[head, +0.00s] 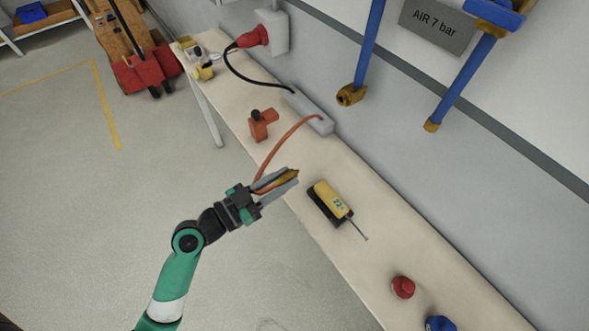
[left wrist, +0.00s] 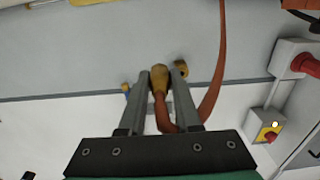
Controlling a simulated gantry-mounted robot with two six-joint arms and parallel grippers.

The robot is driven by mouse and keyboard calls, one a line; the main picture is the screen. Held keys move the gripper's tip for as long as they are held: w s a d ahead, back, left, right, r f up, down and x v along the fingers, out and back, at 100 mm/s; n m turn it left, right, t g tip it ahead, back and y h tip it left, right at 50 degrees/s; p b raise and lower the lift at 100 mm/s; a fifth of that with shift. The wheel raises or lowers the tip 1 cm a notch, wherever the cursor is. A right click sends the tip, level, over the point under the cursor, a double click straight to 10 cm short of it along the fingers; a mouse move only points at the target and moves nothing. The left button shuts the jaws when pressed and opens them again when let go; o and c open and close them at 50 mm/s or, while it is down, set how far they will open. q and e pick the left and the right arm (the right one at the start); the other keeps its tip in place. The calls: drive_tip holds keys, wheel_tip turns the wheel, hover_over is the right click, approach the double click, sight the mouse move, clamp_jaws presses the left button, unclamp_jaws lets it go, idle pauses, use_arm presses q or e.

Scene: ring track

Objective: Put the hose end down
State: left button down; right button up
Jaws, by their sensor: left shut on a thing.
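My left gripper (head: 284,180) is shut on the brass hose end (head: 288,175), above the front edge of the bench (head: 355,185). The orange hose (head: 287,141) runs from the hose end back in an arc to a grey box (head: 311,110) on the bench. In the left wrist view the brass hose end (left wrist: 159,80) sits between the two fingers of my left gripper (left wrist: 162,85), and the orange hose (left wrist: 213,85) loops beside the right finger. My right gripper does not show in either view.
A yellow meter (head: 330,198) on a dark base lies right of the gripper. An orange tool (head: 262,124) stands to the left. Red (head: 403,287) and blue (head: 439,324) parts sit at the near end. Blue pipes with brass ends (head: 351,94) hang on the wall.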

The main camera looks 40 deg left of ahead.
use_arm(q)
drive_tip(key=w+a+f+b, duration=0.2)
drive_tip(key=w+a+f, duration=0.1)
drive_tip(key=w, duration=0.2)
drive_tip(key=b, duration=0.4)
hover_over(294, 168)
drive_tip(key=s+d, duration=0.2)
drive_tip(key=f, duration=0.5)
drive_tip(key=shift+w+a+f, duration=0.15)
drive_tip(key=shift+w+a, duration=0.2)
drive_tip(key=f+b, duration=0.1)
drive_tip(key=f, duration=0.1)
drive_tip(key=f+b, duration=0.1)
drive_tip(key=shift+w+a+f, duration=0.15)
drive_tip(key=shift+w+f, duration=0.05)
drive_tip(key=shift+f, duration=0.15)
drive_tip(key=shift+f+b, duration=0.55)
drive_tip(key=shift+b, duration=0.15)
drive_tip(key=c, duration=0.6)
unclamp_jaws()
